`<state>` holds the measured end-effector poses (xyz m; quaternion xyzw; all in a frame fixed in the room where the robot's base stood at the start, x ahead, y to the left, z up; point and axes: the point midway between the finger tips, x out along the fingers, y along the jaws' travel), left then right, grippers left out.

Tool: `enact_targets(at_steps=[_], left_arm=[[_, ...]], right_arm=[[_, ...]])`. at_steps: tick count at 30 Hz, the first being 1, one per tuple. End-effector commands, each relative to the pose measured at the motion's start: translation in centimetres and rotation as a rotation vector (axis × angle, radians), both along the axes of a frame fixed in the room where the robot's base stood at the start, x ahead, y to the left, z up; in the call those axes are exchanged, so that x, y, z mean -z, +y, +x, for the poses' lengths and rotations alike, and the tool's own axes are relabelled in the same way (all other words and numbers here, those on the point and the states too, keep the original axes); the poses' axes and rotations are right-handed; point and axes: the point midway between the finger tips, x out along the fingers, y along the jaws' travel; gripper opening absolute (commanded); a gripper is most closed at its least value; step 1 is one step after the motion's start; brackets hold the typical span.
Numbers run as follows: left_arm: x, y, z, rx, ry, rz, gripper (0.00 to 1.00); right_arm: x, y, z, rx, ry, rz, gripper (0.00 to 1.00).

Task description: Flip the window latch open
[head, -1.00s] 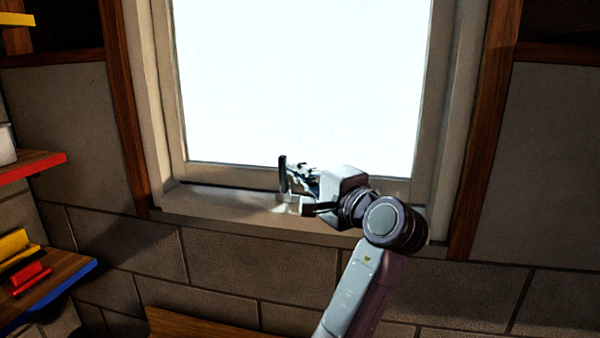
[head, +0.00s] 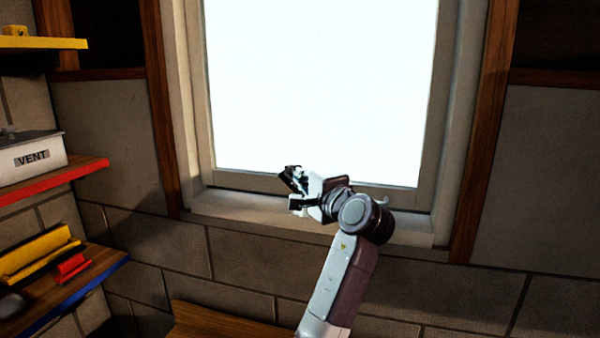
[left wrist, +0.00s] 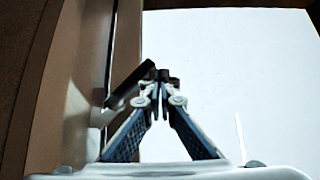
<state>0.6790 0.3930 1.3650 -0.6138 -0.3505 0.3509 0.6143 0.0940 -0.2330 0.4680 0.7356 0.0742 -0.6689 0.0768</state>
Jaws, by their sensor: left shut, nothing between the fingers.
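The window latch has a dark lever (head: 287,180) at the bottom of the window frame, just above the sill. The lever is tilted, its upper end leaning left. My left gripper (head: 296,172) is shut and empty, right beside the lever; its arm reaches up from below. In the left wrist view the shut fingertips (left wrist: 161,76) are close to the upper end of the dark slanted lever (left wrist: 128,86). I cannot tell whether they touch it. The gripper partly hides the latch base in the head view. My right gripper is out of view.
The bright window pane (head: 320,85) fills the space above the gripper. The sill (head: 225,208) is bare on the left. Shelves at the left hold a white box marked VENT (head: 32,158) and yellow and red items (head: 38,252). A wooden surface (head: 215,322) lies below.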

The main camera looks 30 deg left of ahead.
Motion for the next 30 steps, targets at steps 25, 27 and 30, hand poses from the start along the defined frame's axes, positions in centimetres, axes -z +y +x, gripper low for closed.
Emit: enact_targets(at_steps=[25,27,30], left_arm=[[1.8,3.0,-0.8,-0.001,-0.055,-0.218,0.00],[1.6,3.0,-0.8,-0.001,-0.055,-0.217,0.00],[1.0,3.2,-0.7,-0.001,-0.055,-0.217,0.00]], right_arm=[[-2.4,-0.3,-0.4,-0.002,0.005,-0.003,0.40],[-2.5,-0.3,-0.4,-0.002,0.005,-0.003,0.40],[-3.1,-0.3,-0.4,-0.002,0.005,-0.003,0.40]])
